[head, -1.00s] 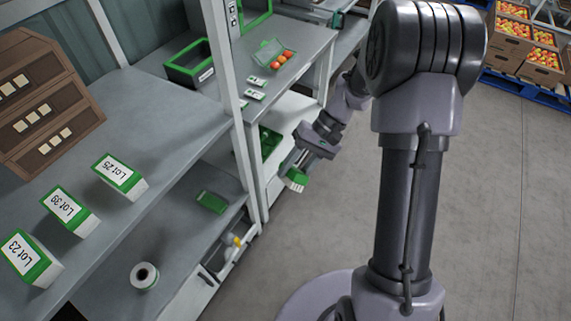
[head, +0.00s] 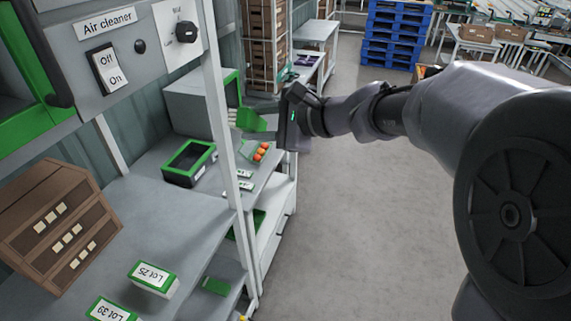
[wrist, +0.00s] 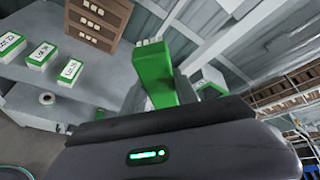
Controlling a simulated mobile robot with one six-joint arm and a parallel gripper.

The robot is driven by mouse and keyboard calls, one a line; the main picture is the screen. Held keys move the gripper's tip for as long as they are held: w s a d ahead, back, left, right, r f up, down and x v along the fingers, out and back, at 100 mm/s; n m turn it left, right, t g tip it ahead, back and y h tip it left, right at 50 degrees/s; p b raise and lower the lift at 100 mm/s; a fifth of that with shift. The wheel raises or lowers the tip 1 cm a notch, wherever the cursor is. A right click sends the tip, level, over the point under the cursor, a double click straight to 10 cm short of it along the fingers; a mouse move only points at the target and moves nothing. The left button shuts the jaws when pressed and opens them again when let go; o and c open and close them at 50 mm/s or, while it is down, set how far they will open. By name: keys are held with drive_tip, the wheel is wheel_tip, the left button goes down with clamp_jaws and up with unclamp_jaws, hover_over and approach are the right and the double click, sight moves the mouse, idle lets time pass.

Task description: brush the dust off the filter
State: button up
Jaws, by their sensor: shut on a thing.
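My gripper (head: 270,136) is raised beside the shelving, its jaws pointing left. It is shut on a green brush (head: 250,121) with pale bristles. In the wrist view the brush (wrist: 153,82) stands out beyond the gripper's dark body, bristles (wrist: 150,42) away from me. The air cleaner panel (head: 75,30) is at the upper left in the head view, with an Off/On switch (head: 106,69) and a knob (head: 187,33). A green frame (head: 70,114) borders a dark opening at its left. I cannot make out a filter for certain. The brush is apart from the panel.
A white post (head: 222,110) stands between the panel and my gripper.

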drive_tip(key=s+a+r+t+p, duration=0.1)
drive_tip(key=s+a+r+p, duration=0.15)
drive_tip(key=r, duration=0.85)
drive_tip(key=s+a+r+m+p, duration=0.1)
drive_tip(key=a+r+p, duration=0.25)
drive_tip(key=r, duration=0.65)
drive_tip(key=s+a+r+t+p, duration=0.1)
drive_tip(key=s+a+r+p, duration=0.15)
drive_tip(key=r, duration=0.85)
drive_tip(key=w+a+p, duration=0.2)
drive_tip(key=a, duration=0.4)
drive_tip(key=shift+w, duration=0.3)
drive_tip(key=shift+w+a+p, duration=0.2)
drive_tip(key=shift+a+p, duration=0.05)
drive_tip(key=shift+a, duration=0.3)
drive_tip(key=shift+w+a+p, duration=0.2)
drive_tip(key=shift+a, duration=0.35)
